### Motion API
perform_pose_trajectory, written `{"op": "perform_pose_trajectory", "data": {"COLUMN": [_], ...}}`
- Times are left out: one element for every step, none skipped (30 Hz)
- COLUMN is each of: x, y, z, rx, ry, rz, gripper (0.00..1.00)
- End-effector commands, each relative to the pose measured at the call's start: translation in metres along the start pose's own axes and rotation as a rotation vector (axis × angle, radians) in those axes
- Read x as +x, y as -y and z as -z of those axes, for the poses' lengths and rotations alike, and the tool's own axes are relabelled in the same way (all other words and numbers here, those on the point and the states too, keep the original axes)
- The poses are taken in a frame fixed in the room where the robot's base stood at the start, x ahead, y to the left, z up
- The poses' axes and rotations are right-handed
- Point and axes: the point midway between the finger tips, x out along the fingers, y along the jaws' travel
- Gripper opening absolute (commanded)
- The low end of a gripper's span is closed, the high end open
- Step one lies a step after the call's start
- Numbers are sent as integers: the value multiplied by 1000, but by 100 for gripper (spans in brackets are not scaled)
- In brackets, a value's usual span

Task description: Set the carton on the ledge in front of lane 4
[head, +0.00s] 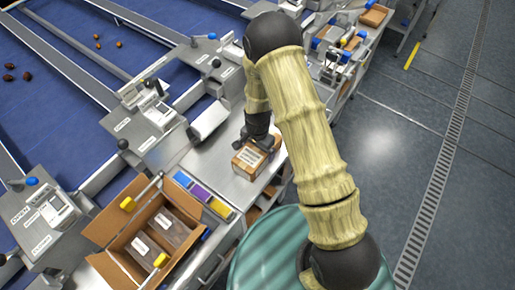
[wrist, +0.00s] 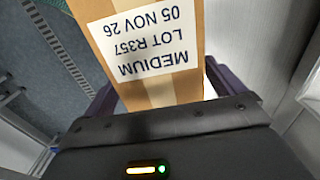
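The carton (head: 252,158) is a small brown box with tape and a white label. In the wrist view the carton (wrist: 150,30) stands between the two purple fingers, its label reading MEDIUM, LOT R357, 05 NOV 26. My gripper (head: 258,141) points down over it and appears shut on its sides; it also shows in the wrist view (wrist: 163,92). The carton is over the grey metal ledge (head: 212,163) in front of the lane machines; I cannot tell whether it touches the ledge. Lane numbers are not readable.
An open cardboard box (head: 115,222) with labelled packs stands at the lower left. Blue, purple and yellow blocks (head: 202,191) lie between it and the carton. A green round container (head: 262,255) is below. More bench clutter (head: 340,45) stands beyond my arm. Dates (head: 10,72) lie on blue belts.

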Motion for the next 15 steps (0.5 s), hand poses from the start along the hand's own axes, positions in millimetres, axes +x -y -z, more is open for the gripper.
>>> {"op": "perform_pose_trajectory", "data": {"x": [0,0,0,0,0,0,-1,-1,-3,-4,-5,-6,-8,-11,-14], "y": [0,0,0,0,0,0,0,0,0,0,0,0,1,1,1], "z": [0,0,0,0,0,0,0,0,0,0,0,0,0,0,0], "rx": [0,0,0,0,0,0,0,0,0,0,0,0,0,0,0], "ry": [0,0,0,0,0,0,0,0,0,0,-1,-1,-2,-2,-2], "rz": [0,0,0,0,0,0,0,0,0,0,1,1,2,2,2], "gripper": [100,100,100,100,100,100,100,100,100,100,100,100,100,100,100]}}
